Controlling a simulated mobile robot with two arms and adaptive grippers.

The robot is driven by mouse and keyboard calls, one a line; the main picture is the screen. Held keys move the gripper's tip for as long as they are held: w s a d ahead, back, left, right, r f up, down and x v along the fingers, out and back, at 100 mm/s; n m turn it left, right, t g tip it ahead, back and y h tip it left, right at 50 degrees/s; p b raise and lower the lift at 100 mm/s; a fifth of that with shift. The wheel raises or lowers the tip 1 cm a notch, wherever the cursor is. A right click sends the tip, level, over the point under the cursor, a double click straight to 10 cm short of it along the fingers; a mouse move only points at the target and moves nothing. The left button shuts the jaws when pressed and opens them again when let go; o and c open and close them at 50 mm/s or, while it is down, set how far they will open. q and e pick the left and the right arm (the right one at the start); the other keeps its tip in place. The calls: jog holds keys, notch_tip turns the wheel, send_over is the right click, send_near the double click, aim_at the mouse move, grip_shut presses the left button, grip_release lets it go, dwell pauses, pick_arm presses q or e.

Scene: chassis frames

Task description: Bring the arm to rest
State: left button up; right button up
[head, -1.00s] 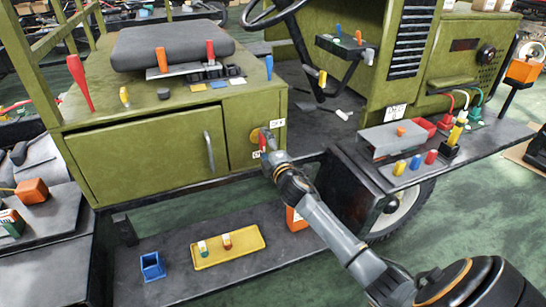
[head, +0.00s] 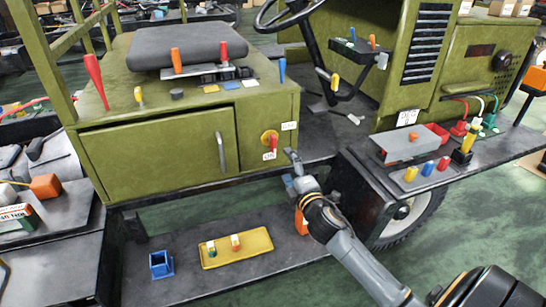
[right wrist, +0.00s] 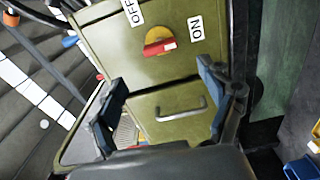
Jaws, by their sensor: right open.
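My right gripper (head: 293,168) is open and empty, just to the right of the green cabinet's front corner. In the right wrist view its two blue-padded fingers (right wrist: 165,108) stand wide apart with nothing between them. The red switch handle (head: 272,144) sits on a yellow round plate on the cabinet front, to the left of the gripper and apart from it. It also shows in the right wrist view (right wrist: 160,47), beyond the fingers, between the OFF label (right wrist: 132,12) and the ON label (right wrist: 196,28). My left gripper is not in view.
The green cabinet (head: 150,155) has a metal door handle (head: 220,152). A lower shelf holds a yellow tray (head: 262,240) and a blue holder (head: 160,264). A side shelf with a grey box (head: 405,146) and several coloured pegs lies to the right. A wheel (head: 415,215) is below it.

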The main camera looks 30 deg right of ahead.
jog(key=s+a+f+m+g, duration=0.6)
jog(key=s+a+f+m, duration=0.2)
jog(key=s+f, duration=0.35)
jog(key=s+a+f+m+g+y, duration=0.2)
jog(key=s+a+f+m+g, duration=0.15)
jog(key=s+a, duration=0.45)
jog(key=s+a+f+m+g+y, duration=0.25)
jog(key=s+a+g, duration=0.2)
jog(key=s, duration=0.75)
notch_tip(320, 180, down, 24)
jog(key=s+n+g+p, duration=0.1)
jog(key=s+p, duration=0.1)
jog(key=s+d+f, duration=0.1)
jog(key=s+f, duration=0.6)
jog(key=s, duration=0.1)
jog(key=s+d+f+g, duration=0.1)
jog(key=s+d+f, duration=0.1)
jog(key=s+f, duration=0.5)
jog(key=shift+s+d+p, duration=0.3)
jog(key=shift+s, duration=0.4)
jog(key=shift+f, duration=0.1)
